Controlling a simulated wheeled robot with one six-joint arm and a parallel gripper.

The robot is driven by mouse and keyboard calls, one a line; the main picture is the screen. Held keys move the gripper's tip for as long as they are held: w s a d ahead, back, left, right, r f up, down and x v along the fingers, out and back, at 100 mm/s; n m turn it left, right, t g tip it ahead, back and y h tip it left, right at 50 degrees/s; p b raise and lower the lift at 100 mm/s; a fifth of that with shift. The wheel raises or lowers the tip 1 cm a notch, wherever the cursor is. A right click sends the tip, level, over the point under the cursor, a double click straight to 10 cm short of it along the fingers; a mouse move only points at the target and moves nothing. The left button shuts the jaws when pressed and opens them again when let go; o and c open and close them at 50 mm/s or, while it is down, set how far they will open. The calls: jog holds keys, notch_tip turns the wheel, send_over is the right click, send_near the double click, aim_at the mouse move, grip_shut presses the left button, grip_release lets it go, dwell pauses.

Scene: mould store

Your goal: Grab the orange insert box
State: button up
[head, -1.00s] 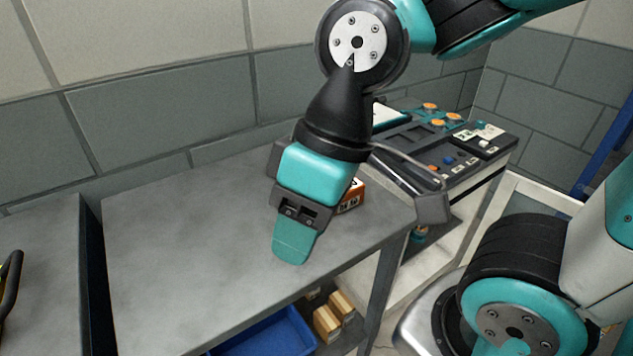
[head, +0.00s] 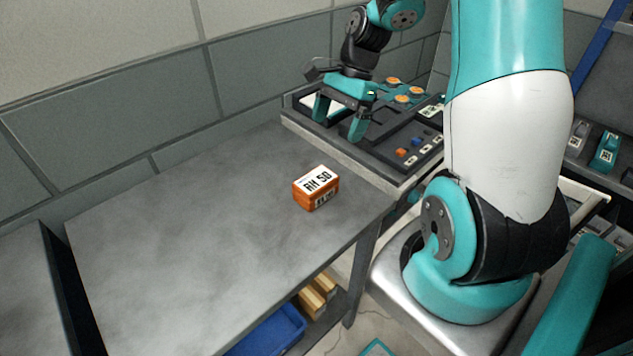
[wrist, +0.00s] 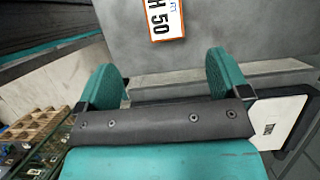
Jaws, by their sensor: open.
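The orange insert box (head: 316,189) sits on the grey table near its right end, with a white label on top. The label shows part of "AH 50" in the head view. In the wrist view the box (wrist: 163,20) shows at the top edge, partly cut off, beyond the fingertips. My gripper (head: 338,122) is open and empty, above the dark panel behind and to the right of the box. Its two teal fingers (wrist: 166,82) are apart and do not touch the box.
The dark panel (head: 372,160) with orange and blue pieces adjoins the table's right end. The grey tabletop (head: 190,240) is clear left of the box. A blue bin (head: 268,332) and wooden blocks (head: 318,293) lie on a shelf below.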

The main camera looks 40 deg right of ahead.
aim_at(317, 179)
jog(key=x, duration=1.1)
jog(key=shift+a+p, duration=0.1)
jog(key=shift+p, duration=0.25)
jog(key=shift+w+p+x, duration=0.15)
jog(key=shift+p+x, duration=0.15)
jog(key=shift+x, duration=1.1)
jog(key=shift+w+p+x, duration=0.15)
jog(key=shift+p+x, duration=0.15)
jog(key=shift+x, duration=1.1)
jog(key=shift+f, duration=0.15)
jog(key=c, duration=1.2)
jog(key=shift+c, duration=0.2)
